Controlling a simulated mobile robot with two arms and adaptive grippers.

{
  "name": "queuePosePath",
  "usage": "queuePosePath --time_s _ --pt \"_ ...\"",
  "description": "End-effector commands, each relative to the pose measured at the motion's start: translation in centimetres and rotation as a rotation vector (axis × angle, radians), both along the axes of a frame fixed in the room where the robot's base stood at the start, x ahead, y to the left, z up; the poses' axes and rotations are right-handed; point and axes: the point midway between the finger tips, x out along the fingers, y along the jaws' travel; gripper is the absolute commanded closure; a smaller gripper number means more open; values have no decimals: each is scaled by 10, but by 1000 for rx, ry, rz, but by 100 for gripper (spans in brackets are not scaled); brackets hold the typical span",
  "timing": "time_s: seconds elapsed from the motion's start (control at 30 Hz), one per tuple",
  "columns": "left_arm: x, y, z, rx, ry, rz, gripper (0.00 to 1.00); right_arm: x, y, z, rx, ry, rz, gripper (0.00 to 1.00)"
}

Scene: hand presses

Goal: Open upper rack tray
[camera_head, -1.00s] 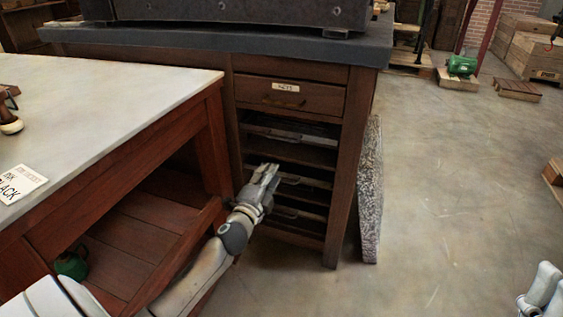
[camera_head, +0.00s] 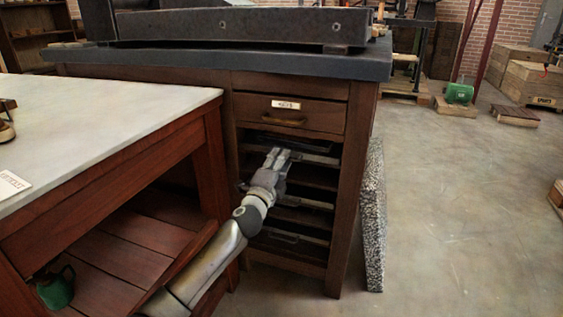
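The wooden cabinet holds a rack of several dark trays in its open front, below a drawer. The upper rack tray (camera_head: 310,157) is the topmost one, just under the drawer, and appears pushed in. My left gripper (camera_head: 277,157) is at the front of that tray, toward its left side, with its fingers pointing at it. The fingers look close together, but their gap is too small to judge, and I cannot tell whether they touch the tray. The lower trays (camera_head: 300,238) are partly hidden by my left arm. My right gripper is out of view.
A labelled drawer (camera_head: 290,112) with a handle is shut above the rack. A pale-topped wooden table (camera_head: 95,110) stands close on the left. A speckled stone slab (camera_head: 374,215) leans at the cabinet's right side. The floor (camera_head: 465,215) on the right is mostly clear.

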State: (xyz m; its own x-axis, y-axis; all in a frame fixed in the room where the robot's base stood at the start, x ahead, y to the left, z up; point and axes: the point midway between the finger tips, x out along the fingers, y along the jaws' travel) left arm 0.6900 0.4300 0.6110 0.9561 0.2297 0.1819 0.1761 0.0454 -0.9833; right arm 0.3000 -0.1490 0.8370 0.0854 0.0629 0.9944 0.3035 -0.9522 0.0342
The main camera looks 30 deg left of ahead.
Motion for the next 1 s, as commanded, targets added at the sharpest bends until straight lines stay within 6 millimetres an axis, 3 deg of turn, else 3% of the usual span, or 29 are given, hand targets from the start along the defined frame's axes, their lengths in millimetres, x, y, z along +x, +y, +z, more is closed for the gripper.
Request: queuePosePath --time_s 0.2,0.5,0.73,1.0 --pt "13 3 2 0 0 0 72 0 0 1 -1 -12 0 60" --pt "14 3 3 0 1 0 72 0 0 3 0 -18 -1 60" --pt "14 3 3 0 1 0 100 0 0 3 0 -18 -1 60" --pt "13 3 2 -1 1 0 100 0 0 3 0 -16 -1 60"
